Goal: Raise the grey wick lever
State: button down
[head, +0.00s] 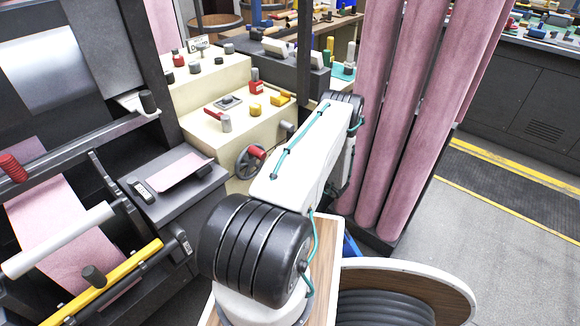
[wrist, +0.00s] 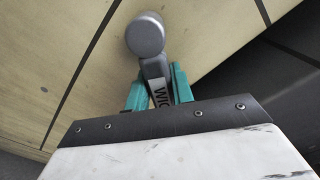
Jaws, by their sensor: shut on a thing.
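I cannot tell from these frames how far the lever is raised.
The cream machine (head: 205,92) carries red, yellow and grey controls and a handwheel (head: 250,161) on its front. Tall pink felt rolls (head: 410,120) stand close to the right of my arm. A cable reel (head: 440,285) is at the lower right. Grey floor (head: 510,225) is clear beyond.

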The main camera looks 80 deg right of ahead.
jog(key=shift+s, duration=0.1)
jog(key=c, duration=1.2)
grip_release()
jog(key=v, duration=0.7)
jog(key=shift+s+a, duration=0.15)
jog(key=shift+s, duration=0.2)
jog(key=shift+f, duration=0.1)
